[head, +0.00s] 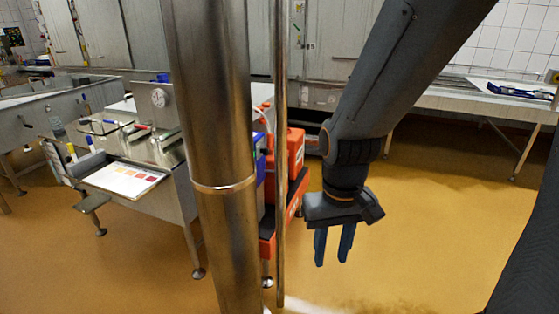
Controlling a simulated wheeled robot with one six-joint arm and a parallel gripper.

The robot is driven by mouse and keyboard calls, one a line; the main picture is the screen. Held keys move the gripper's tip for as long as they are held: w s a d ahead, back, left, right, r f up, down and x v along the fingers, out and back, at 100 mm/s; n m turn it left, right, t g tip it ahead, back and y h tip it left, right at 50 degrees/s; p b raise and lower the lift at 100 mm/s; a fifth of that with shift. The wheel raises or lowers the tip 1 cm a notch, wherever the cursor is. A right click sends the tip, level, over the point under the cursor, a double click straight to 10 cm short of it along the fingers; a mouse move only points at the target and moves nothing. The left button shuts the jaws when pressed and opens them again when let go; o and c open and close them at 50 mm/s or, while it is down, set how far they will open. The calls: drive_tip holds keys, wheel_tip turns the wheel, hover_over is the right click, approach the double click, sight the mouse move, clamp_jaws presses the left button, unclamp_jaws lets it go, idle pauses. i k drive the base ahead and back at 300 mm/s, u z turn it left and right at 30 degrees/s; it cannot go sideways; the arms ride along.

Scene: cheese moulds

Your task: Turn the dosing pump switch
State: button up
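My gripper (331,262) hangs from my dark arm right of the middle, pointing down over the yellow floor. Its two blue fingers are apart, with nothing between them. An orange-red unit (296,150) stands left of the gripper, partly hidden behind a thick steel post and a thin steel pole. It may be the dosing pump, but I cannot tell. No switch can be made out on it. A blue container (259,165) shows in part beside it. The gripper is apart from all of these.
The thick steel post (215,150) and thin pole (280,200) stand in front of the unit. Another bench (450,101) is at back right. The floor (430,220) at right is clear.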

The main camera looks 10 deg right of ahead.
sight(266, 151)
drive_tip(key=z, duration=0.15)
drive_tip(key=i, duration=0.9)
drive_tip(key=u, duration=0.3)
